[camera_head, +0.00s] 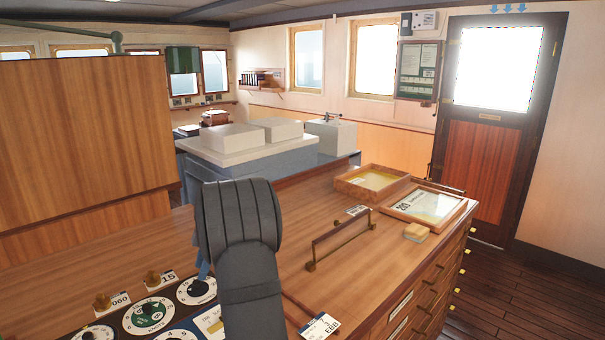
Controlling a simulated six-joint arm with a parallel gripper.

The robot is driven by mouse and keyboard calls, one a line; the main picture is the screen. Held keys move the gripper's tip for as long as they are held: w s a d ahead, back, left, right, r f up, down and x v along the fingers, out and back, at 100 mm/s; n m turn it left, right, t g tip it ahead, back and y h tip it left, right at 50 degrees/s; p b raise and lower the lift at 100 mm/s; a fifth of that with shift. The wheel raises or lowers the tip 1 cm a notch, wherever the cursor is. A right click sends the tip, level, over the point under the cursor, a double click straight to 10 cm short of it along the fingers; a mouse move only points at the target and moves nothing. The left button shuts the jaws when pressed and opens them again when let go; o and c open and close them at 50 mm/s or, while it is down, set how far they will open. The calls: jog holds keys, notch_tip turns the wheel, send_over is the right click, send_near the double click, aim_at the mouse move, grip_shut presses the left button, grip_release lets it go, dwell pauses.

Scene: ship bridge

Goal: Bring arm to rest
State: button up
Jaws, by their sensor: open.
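A dark grey part of my own arm rises from the bottom middle of the head view, in front of the wooden counter (330,259). Its broad rounded top hides part of the counter and of the blue cabinet behind. I cannot make out my gripper or its fingertips. A small blue piece (203,270) shows at the left edge of the arm, above a round dial; I cannot tell what it belongs to. No held object is visible.
A dial panel (150,314) with knobs lies at the lower left. A raised wooden rail (341,240), a framed card (424,205), a shallow wooden tray (371,182) and a sponge-like block (416,232) occupy the counter's right. A tall wooden panel (80,135) stands left.

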aim_at(196, 282)
jog(key=shift+x, duration=1.75)
jog(key=v, duration=1.7)
jog(key=x, duration=1.7)
jog(key=shift+s+f, duration=0.1)
jog(key=shift+f, duration=0.05)
jog(key=shift+d+r+m+t, duration=0.15)
jog(key=shift+m+t, duration=0.25)
jog(key=shift+m, duration=0.5)
jog(key=m, duration=0.2)
jog(key=m+t, duration=0.2)
jog(key=m, duration=0.1)
jog(key=shift+s+m, duration=0.25)
jog(key=shift+m, duration=0.05)
jog(key=m+t, duration=0.1)
jog(key=m, duration=0.3)
jog(key=shift+s, duration=0.15)
jog(key=shift+s+a+m+t+h, duration=0.2)
jog(key=shift+m+t, duration=0.25)
jog(key=shift+m, duration=0.5)
jog(key=shift+w+a+m+t+h, duration=0.1)
jog(key=shift+m+t+h, duration=0.3)
jog(key=shift+m, duration=0.55)
